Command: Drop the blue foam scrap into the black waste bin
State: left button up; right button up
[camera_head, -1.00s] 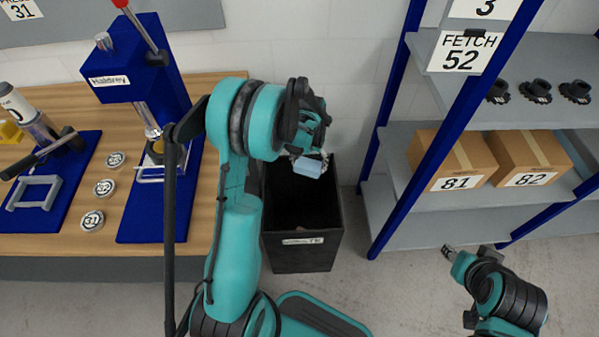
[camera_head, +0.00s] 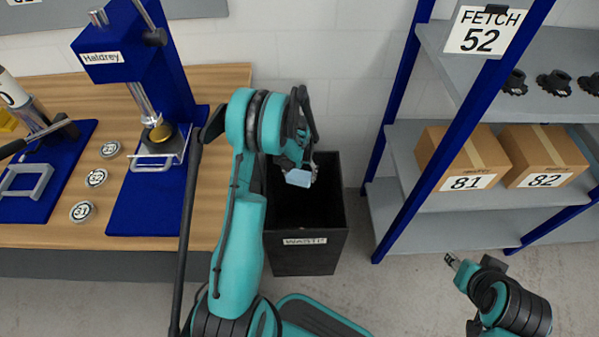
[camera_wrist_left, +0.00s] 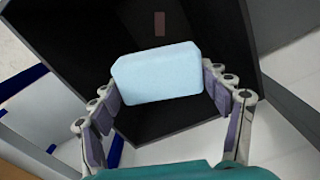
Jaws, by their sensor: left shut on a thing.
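The light blue foam scrap (camera_head: 299,178) is held by my left gripper (camera_head: 301,168) over the open top of the black waste bin (camera_head: 304,256). In the left wrist view the foam scrap (camera_wrist_left: 158,73) sits between both fingers of my left gripper (camera_wrist_left: 160,85), which is shut on it. The dark inside of the waste bin (camera_wrist_left: 70,45) shows behind and below the scrap. The bin carries a WASTE label on its front. My right gripper (camera_head: 452,260) is at the lower right, apart from everything, over the floor; its fingers are too small to read.
A wooden workbench (camera_head: 230,100) with blue presses and several round numbered discs (camera_head: 96,177) stands left of the bin. A grey shelf rack (camera_head: 410,215) with blue posts and boxes (camera_head: 462,158) stands to the right. Floor shows between bin and rack.

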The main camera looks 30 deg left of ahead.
aim_at(300, 173)
pick_arm(q)
jog(key=shift+f, duration=0.1)
jog(key=o, duration=0.9)
notch_tip(300, 173, up, 12)
dwell(0.4)
